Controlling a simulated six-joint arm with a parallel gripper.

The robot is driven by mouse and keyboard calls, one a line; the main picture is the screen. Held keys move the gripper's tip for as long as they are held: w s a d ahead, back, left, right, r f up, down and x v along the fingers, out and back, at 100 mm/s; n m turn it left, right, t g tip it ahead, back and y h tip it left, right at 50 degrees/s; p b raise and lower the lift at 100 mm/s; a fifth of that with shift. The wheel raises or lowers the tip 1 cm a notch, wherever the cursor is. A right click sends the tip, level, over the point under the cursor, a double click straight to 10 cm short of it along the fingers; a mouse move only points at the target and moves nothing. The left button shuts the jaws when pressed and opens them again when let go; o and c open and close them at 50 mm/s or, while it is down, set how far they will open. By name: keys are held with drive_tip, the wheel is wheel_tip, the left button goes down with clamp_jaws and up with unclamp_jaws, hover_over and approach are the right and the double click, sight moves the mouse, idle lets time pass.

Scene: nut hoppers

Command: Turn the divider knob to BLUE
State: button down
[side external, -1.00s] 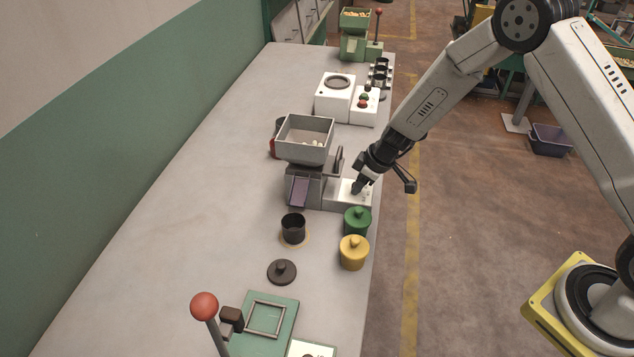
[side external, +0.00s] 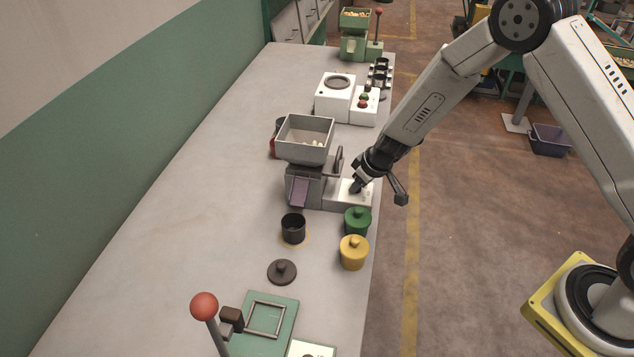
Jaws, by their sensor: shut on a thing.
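The grey hopper machine (side external: 306,141) stands at the middle of the bench, with a purple chute (side external: 299,192) at its front. A white panel (side external: 338,202) sits at its right side. My gripper (side external: 357,187) points down at this panel and is shut on the divider knob, which is mostly hidden by the fingers. The colour marks on the panel are too small to read, so I cannot tell where the knob points.
A black cup (side external: 293,229) stands below the chute. A dark lid (side external: 282,271) lies nearby. The bench's left side is clear.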

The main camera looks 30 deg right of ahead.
idle(0.3)
drive_tip(key=shift+c, duration=1.8)
unclamp_jaws()
drive_tip(key=v, duration=0.7)
drive_tip(key=shift+s+r, duration=0.2)
drive_tip(key=shift+r, duration=0.15)
